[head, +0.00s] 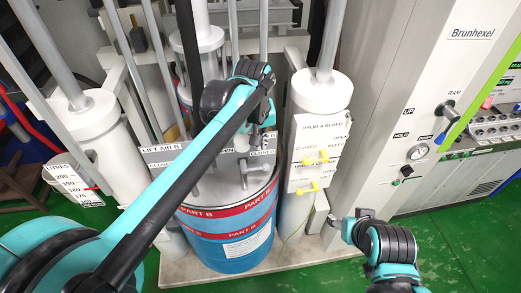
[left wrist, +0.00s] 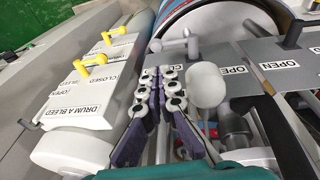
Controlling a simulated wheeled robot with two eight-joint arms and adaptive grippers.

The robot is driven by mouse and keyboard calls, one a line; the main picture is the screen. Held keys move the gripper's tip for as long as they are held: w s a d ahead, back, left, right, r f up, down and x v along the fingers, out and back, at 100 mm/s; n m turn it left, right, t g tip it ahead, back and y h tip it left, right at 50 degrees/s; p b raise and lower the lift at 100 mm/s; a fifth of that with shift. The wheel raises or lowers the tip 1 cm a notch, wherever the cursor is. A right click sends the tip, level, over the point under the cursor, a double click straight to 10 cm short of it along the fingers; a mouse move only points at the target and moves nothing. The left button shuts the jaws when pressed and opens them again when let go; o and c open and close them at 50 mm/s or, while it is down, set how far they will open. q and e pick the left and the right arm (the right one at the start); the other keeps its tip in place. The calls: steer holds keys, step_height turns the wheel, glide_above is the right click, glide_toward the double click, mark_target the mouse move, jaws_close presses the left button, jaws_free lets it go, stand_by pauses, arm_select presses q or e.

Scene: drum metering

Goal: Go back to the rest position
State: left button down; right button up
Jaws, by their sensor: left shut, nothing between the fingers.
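My left gripper (head: 262,142) hangs in front of the grey lift air panel (head: 163,155), above the blue Part B drum (head: 228,240). In the left wrist view its fingers (left wrist: 162,78) are together with nothing between them. The white bleed panel (head: 320,145) stands to its right, with two yellow levers; the upper lever (head: 316,158) and lower lever (head: 308,187) both show. The levers also show in the left wrist view (left wrist: 94,60). My right gripper (head: 350,222) is low, right of the drum over the base's right end; its finger gap is unclear.
White columns (head: 321,95) and grey rods surround the drum. Green floor (head: 450,235) is open at the lower right.

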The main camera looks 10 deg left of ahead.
arm_select(q)
steer(key=s+a+f+m+t+b, duration=0.1)
steer(key=s+a+f+b, duration=0.2)
steer(key=s+f+b, duration=0.3)
steer(key=s+a+f+m+t+b, duration=0.1)
steer(key=s+a+f+b, duration=0.3)
steer(key=f, duration=0.9)
steer(key=s+a+f+m+t+b, duration=0.1)
steer(key=s+a+f+b, duration=0.3)
steer(key=s+f+b, duration=0.4)
steer(key=f+t+b, duration=0.1)
steer(key=b, duration=0.2)
steer(key=shift+f+t+y, duration=0.3)
steer(key=shift+f, duration=0.1)
